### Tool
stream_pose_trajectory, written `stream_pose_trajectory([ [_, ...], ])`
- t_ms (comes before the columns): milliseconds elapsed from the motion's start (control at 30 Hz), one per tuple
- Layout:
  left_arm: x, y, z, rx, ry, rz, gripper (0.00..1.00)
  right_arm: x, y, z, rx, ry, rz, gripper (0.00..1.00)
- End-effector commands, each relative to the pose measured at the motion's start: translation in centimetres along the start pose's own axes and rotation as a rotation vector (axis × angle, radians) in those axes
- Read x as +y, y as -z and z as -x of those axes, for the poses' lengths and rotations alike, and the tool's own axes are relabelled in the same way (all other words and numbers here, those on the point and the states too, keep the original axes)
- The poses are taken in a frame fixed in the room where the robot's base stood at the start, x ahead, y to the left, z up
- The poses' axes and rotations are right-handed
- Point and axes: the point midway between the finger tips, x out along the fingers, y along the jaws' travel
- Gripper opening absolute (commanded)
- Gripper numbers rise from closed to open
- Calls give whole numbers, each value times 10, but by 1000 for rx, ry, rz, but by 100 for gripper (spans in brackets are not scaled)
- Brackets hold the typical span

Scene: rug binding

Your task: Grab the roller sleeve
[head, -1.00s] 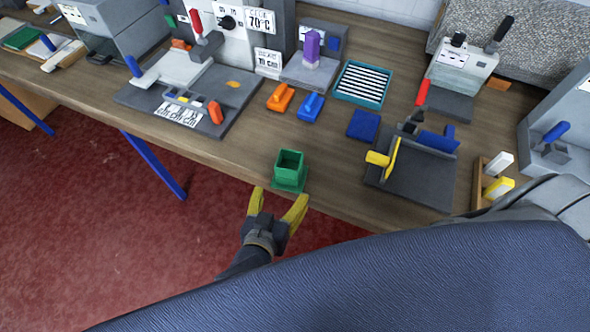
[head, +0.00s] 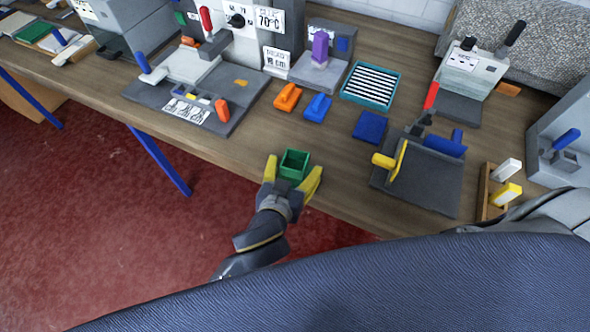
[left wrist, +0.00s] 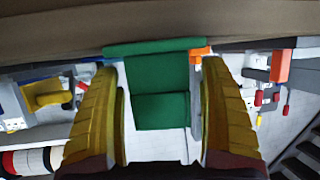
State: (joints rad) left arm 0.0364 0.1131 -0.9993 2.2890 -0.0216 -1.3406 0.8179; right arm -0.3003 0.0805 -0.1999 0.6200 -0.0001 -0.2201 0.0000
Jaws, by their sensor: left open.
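A green, square, open-topped sleeve (head: 295,163) stands upright on a flat base at the front edge of the wooden bench; I take it as the roller sleeve. My left gripper (head: 292,175) is open, its yellow fingers on either side of the sleeve. In the left wrist view the green sleeve (left wrist: 160,77) lies between the two yellow fingers of the left gripper (left wrist: 161,85), with small gaps at both sides. The fingers hide part of its sides in the head view. My right gripper is not in view.
The bench (head: 330,205) has free room around the sleeve. Behind it are an orange block (head: 287,97), a blue block (head: 317,107) and a blue pad (head: 370,127). A grey tray (head: 425,185) with yellow and blue parts stands at right.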

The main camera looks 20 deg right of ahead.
Motion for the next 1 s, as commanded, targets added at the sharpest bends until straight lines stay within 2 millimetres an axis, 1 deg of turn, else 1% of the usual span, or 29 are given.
stream_pose_trajectory([
  [100, 0, 0, -5, 0, 0, 1, 78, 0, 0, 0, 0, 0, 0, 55],
  [367, 0, 0, -5, 0, 0, 1, 78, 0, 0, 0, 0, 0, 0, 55],
  [900, 0, 0, -5, 0, 0, 0, 15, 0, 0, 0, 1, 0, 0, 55],
  [933, 0, 0, -5, 0, 0, 0, 11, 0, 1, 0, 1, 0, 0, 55],
  [1000, 0, 0, -5, 1, 0, 1, 11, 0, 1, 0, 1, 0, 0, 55],
])
